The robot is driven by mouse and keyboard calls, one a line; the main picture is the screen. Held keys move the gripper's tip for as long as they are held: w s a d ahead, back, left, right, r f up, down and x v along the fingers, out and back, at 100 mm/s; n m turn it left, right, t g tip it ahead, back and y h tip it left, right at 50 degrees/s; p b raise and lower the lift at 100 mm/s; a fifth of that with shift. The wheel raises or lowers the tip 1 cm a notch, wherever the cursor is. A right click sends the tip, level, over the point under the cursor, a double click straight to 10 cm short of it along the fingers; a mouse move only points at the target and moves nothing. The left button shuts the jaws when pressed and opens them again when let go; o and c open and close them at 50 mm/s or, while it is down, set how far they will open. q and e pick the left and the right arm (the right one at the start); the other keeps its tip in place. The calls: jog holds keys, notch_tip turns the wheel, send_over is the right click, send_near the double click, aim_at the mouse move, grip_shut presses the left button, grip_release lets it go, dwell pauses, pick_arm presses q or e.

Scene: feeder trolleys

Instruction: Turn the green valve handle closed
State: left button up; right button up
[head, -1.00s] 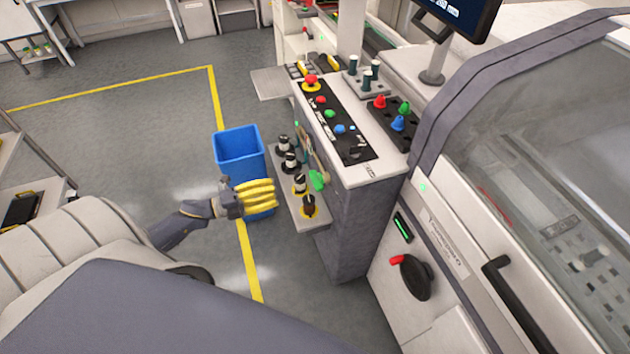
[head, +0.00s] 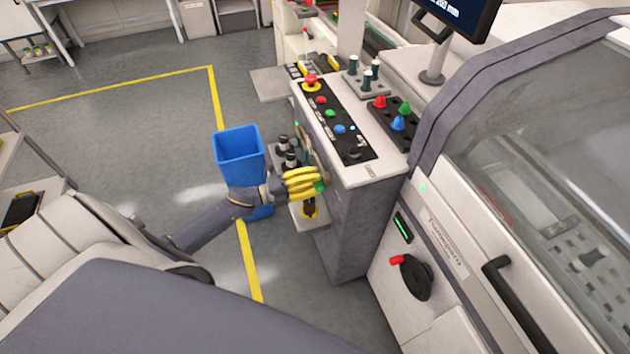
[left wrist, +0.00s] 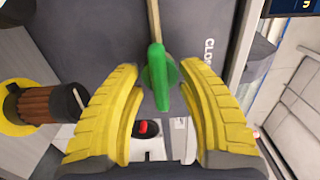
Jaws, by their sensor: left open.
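The green valve handle (left wrist: 158,80) sits on the grey side panel of the console, and in the left wrist view it lies between my two yellow fingers. A small part of the handle (head: 320,186) shows at the fingertips in the head view. My left gripper (head: 306,182) is open, with a finger on each side of the handle. Gaps show between the handle and the fingers. Part of a word beginning "CLO" (left wrist: 208,51) is printed on the panel right of the handle. My right gripper is not in view.
Dark knobs (head: 290,160) stand on a ledge beside the panel; a brown one (left wrist: 50,103) is left of my fingers in the wrist view. A blue bin (head: 238,146) stands on the floor behind my gripper. The console top (head: 372,172) carries coloured buttons.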

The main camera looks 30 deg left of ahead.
pick_arm(q)
jog(key=shift+w+d, duration=0.1)
jog(key=shift+c, duration=0.2)
grip_shut()
